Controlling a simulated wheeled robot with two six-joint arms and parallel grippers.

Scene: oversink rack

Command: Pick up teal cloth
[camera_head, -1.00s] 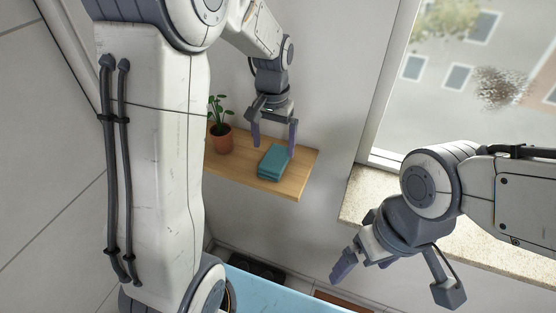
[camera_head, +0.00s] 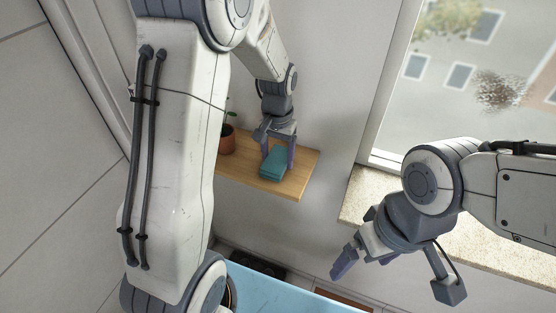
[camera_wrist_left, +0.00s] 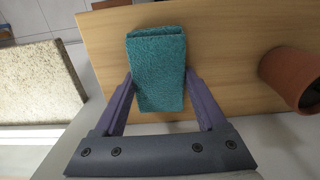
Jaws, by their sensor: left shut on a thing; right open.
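The teal cloth (camera_head: 273,163) is a folded stack on the wooden shelf (camera_head: 298,186). My left gripper (camera_head: 277,158) is down at the cloth with a finger on each side of it. In the left wrist view the cloth (camera_wrist_left: 157,70) lies between the two purple fingers of the left gripper (camera_wrist_left: 159,100), which are shut on its sides. I cannot tell whether the cloth is clear of the shelf. My right gripper (camera_head: 398,280) is open and empty at the lower right, far from the cloth.
A plant in a terracotta pot (camera_head: 227,140) stands on the shelf left of the cloth, partly hidden by my arm. The pot (camera_wrist_left: 294,75) is right of the cloth in the left wrist view. A speckled stone sill (camera_head: 360,197) runs below the window. A light blue surface (camera_head: 275,290) lies below.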

